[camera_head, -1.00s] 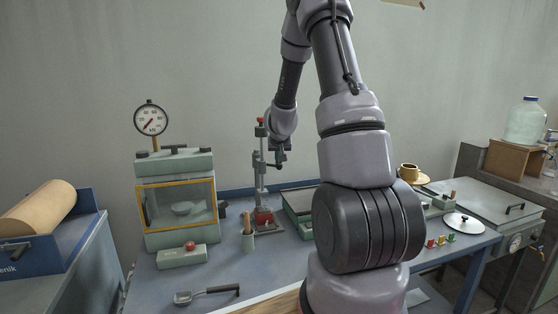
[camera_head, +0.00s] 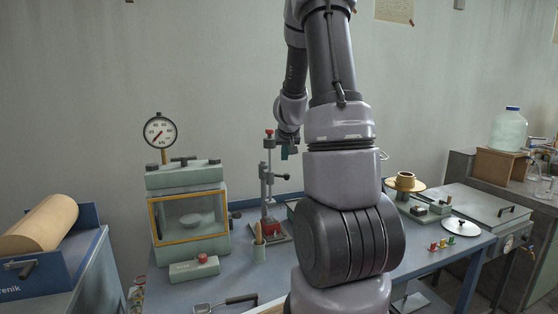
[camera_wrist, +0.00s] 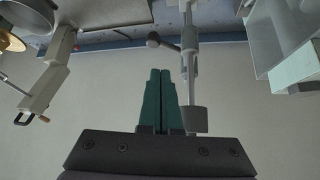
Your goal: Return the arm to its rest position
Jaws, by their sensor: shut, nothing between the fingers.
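My arm (camera_head: 332,70) rises from the front of the bench and bends over at the top. Its forearm hangs down on the left side. My gripper (camera_head: 288,152) points down just right of a red-topped stand (camera_head: 268,180) on the bench; I cannot tell whether they touch. In the wrist view my gripper (camera_wrist: 160,72) has its two green fingers side by side, shut and empty. The stand's grey post (camera_wrist: 190,60) shows close to the right of the fingers there.
A glass-fronted cabinet (camera_head: 188,213) with a round dial gauge (camera_head: 160,132) stands left of the stand. A glass jar (camera_head: 509,130) stands on a box at far right.

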